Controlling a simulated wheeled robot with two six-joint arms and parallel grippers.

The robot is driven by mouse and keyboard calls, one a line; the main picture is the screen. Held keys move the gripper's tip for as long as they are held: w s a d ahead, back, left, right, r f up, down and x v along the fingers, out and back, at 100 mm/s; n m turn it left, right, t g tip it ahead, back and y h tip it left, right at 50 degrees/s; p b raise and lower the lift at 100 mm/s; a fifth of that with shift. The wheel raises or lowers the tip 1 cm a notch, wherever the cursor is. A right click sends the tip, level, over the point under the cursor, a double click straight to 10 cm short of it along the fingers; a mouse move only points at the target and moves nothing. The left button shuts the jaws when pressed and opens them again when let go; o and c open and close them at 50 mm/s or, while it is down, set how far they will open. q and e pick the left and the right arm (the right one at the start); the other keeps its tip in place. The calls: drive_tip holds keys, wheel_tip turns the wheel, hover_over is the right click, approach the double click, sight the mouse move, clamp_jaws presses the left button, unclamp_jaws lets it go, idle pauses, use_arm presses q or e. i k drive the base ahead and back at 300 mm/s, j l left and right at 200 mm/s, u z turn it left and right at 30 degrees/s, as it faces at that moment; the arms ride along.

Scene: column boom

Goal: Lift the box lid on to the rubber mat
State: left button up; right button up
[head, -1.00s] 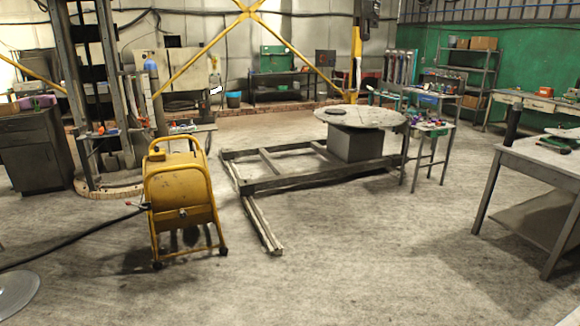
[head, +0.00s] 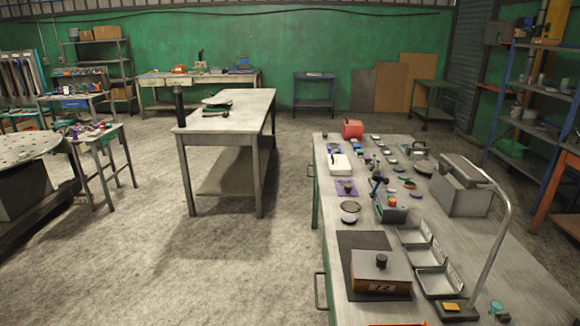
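A box (head: 381,287) with brown sides and a dark mark on its front stands on the long workbench at the lower right of the head view. Its grey flat lid (head: 364,262) has a black knob on top and lies on the box, closed. A dark flat sheet, which looks like the rubber mat (head: 358,241), lies on the bench directly behind the box. Neither of my grippers shows in the view.
Open grey trays (head: 433,281) stand right of the box, beside a curved metal lamp arm (head: 506,225). A grey metal box (head: 459,190) and many small parts crowd the bench further back. Open floor (head: 200,280) lies left of the bench, with another table (head: 232,125) beyond.

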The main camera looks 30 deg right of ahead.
sight(367, 266)
drive_tip(key=i+j+z, duration=0.1)
drive_tip(key=z, duration=0.35)
drive_tip(key=i+j+z, duration=0.15)
drive_tip(key=z, duration=0.3)
drive_tip(key=i+j+z, duration=0.1)
drive_tip(key=z, duration=0.35)
drive_tip(key=j+z, duration=0.45)
drive_tip(key=i+j+z, duration=0.1)
drive_tip(key=z, duration=0.35)
